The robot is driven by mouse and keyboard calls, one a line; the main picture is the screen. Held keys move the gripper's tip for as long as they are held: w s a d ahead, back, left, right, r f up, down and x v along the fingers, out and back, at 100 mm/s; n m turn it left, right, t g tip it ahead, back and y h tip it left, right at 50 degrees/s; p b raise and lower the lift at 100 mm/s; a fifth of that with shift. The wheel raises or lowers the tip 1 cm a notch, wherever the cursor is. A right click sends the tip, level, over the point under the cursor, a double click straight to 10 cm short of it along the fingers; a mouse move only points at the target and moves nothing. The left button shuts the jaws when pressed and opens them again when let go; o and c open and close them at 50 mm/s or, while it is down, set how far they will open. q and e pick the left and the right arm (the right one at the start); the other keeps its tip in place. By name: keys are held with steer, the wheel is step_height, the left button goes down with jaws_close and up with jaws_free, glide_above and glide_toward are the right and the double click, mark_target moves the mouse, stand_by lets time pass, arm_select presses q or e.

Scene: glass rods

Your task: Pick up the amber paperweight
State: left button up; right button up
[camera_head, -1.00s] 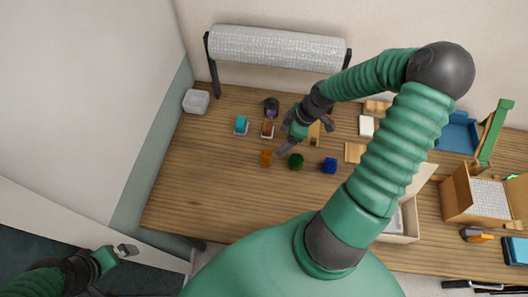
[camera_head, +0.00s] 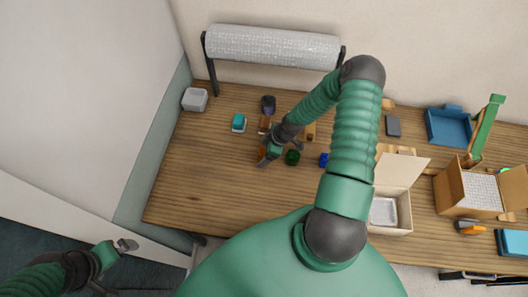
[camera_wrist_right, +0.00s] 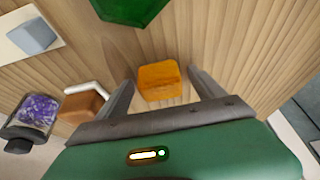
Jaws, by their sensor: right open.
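The amber paperweight (camera_wrist_right: 160,80) is a small orange block on the wooden table. In the right wrist view it lies between the two spread fingers of my right gripper (camera_wrist_right: 163,92), with gaps at both sides. I cannot tell how far above the table the fingertips are. In the head view my right gripper (camera_head: 268,154) is over the paperweight and largely covers it; a bit of orange (camera_head: 262,159) shows. My left gripper (camera_head: 126,246) is far off at the lower left, and its jaw state is unclear.
A green block (camera_head: 292,157) stands close to the right of my right gripper, and a blue one (camera_head: 324,159) lies further right. Behind are a dark jar (camera_head: 268,104), a brown block (camera_head: 264,124) and a teal block (camera_head: 239,121). The table's front left is clear.

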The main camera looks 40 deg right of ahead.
steer(key=shift+w+f, duration=0.1)
steer(key=c, duration=1.7)
jaws_close()
